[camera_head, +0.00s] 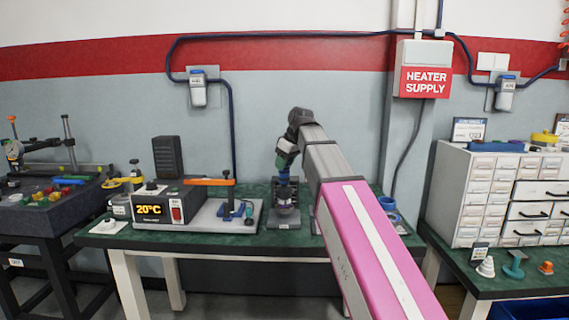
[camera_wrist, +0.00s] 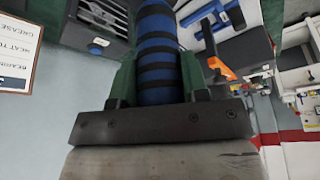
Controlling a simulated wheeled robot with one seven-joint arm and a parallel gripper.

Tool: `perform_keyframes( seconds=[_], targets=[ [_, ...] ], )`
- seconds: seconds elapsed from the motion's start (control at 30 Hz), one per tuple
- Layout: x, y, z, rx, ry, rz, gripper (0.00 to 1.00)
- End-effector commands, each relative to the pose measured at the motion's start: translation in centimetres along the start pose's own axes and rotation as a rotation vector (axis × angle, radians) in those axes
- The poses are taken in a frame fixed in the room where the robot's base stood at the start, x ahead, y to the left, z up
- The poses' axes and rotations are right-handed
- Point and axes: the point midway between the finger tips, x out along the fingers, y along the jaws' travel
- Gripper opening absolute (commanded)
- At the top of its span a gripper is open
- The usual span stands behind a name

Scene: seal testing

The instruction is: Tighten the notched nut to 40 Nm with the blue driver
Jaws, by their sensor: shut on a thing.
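My gripper (camera_head: 284,162) points down over the green bench, left of the picture's middle. Its green fingers show in the wrist view (camera_wrist: 158,82), closed on both sides of the blue driver (camera_wrist: 156,42), whose grip has black bands. In the head view the driver (camera_head: 283,179) stands about upright under the gripper. Its lower end is at a dark fixture (camera_head: 285,222) on the bench. The notched nut cannot be made out; whether the driver sits in it cannot be told. No torque reading is legible.
Left of the fixture stand a heater box (camera_head: 158,204) reading 20°C and a plate with an orange-handled lever (camera_head: 208,182). Blue rings (camera_head: 388,203) lie at the bench's right, beyond my arm. A white drawer cabinet (camera_head: 459,195) stands farther right.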

Motion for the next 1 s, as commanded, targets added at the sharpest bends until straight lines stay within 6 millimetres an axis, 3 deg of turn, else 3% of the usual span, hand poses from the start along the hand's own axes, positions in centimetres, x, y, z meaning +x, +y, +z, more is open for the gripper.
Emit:
perform_keyframes(
  seconds=[1.0],
  targets=[
    [1.1,0.0,0.4,0.0,0.001,0.0,0.13]
  ],
)
